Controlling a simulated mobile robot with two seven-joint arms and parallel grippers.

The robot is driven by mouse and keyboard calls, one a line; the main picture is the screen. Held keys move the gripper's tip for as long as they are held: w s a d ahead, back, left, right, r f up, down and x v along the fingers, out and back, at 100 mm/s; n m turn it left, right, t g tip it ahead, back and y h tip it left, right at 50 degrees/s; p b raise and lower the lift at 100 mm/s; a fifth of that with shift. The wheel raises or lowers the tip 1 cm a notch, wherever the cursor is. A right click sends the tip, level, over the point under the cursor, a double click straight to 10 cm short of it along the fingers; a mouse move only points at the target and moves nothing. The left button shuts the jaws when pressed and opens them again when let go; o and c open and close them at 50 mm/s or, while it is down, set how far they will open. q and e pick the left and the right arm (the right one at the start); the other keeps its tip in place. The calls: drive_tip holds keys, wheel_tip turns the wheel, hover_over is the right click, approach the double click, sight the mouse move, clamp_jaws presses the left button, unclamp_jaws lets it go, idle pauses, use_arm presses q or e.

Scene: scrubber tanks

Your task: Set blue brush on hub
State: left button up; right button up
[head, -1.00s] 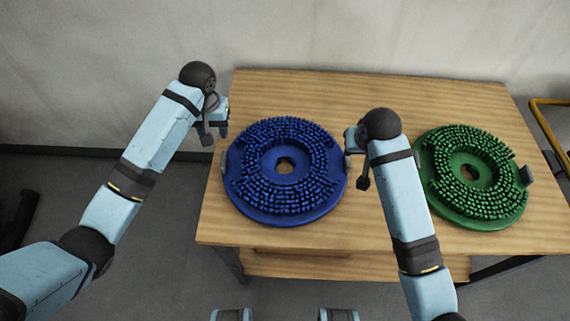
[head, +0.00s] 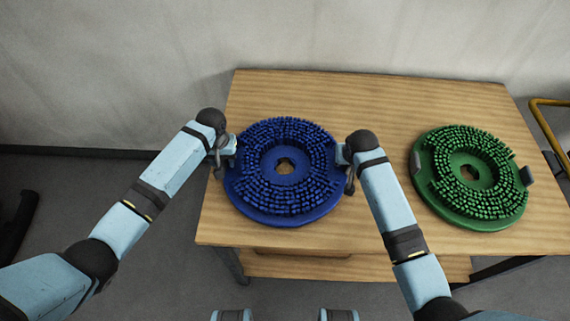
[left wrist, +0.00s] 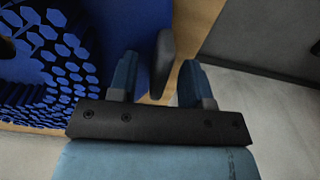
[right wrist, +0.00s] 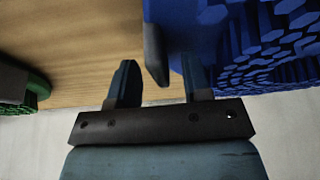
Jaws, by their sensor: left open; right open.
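The blue brush (head: 284,205) is a round disc with bristles up and a centre hole, lying flat on the wooden table. My left gripper (head: 219,160) is at its left edge. In the left wrist view a dark grip tab (left wrist: 163,62) of the brush stands between the open left fingers (left wrist: 155,85). My right gripper (head: 348,165) is at the brush's right edge. In the right wrist view another dark tab (right wrist: 155,55) stands between the open right fingers (right wrist: 160,85). No closed grip shows on either tab. I see no hub in these frames.
A green brush (head: 480,210) with side tabs lies on the right of the wooden table (head: 400,95), apart from the blue one. A yellow rail (head: 550,125) stands beyond the table's right edge. A plain wall (head: 350,35) is behind. The table's back strip is clear.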

use_arm(q)
drive_tip(key=shift+f, duration=0.25)
use_arm(e)
drive_tip(key=shift+f, duration=0.2)
use_arm(q)
clamp_jaws()
use_arm(e)
clamp_jaws()
use_arm(q)
drive_tip(key=shift+w+r, duration=0.1)
drive_tip(key=shift+r, duration=0.15)
use_arm(e)
drive_tip(key=shift+w+r, duration=0.15)
drive_tip(key=shift+r, duration=0.05)
